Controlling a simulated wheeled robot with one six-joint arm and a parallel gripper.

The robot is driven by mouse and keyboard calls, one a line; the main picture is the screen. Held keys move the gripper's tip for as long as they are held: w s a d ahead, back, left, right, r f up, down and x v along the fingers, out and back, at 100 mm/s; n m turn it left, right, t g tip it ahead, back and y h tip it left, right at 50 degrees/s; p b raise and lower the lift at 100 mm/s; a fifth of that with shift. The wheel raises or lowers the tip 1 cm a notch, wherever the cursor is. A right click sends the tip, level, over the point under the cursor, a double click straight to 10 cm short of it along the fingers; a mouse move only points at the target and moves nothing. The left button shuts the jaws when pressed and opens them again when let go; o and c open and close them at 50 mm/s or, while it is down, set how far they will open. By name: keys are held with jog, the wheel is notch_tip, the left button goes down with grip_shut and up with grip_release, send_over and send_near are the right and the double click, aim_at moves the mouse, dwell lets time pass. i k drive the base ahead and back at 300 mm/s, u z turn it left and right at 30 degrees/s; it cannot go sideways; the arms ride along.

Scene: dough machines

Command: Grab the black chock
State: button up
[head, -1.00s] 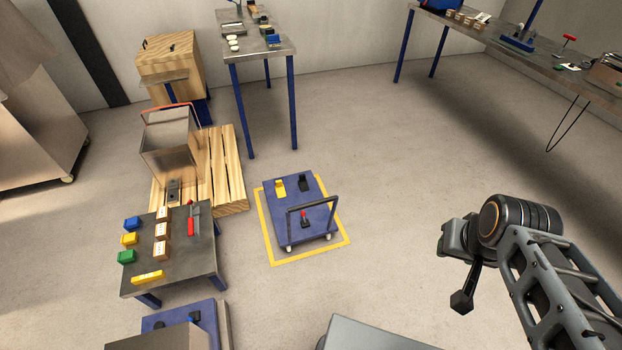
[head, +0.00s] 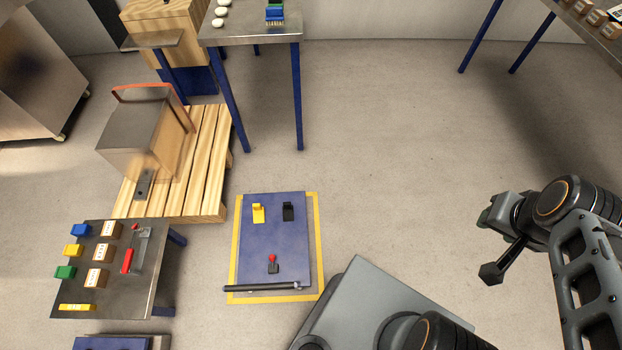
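The black chock (head: 288,211) is a small dark piece on the far right part of a blue cart's deck (head: 275,238). A matching yellow chock (head: 258,213) sits to its left on the same deck. A red-topped piece with a dark base (head: 272,264) is near the deck's near end. My gripper (head: 490,215) is at the right, in the air and well apart from the cart. Its fingers do not show clearly, so I cannot tell their opening. Nothing is seen touching the black chock.
The cart stands inside a yellow floor outline (head: 318,240), its handle bar (head: 262,287) at the near end. A low metal table (head: 130,290) with blocks and boxes is left. A wooden pallet (head: 210,160) carries a metal bin (head: 145,135). Floor right of the cart is clear.

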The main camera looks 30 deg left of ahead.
aim_at(288, 209)
jog(key=i, duration=1.3)
jog(key=u, duration=4.35)
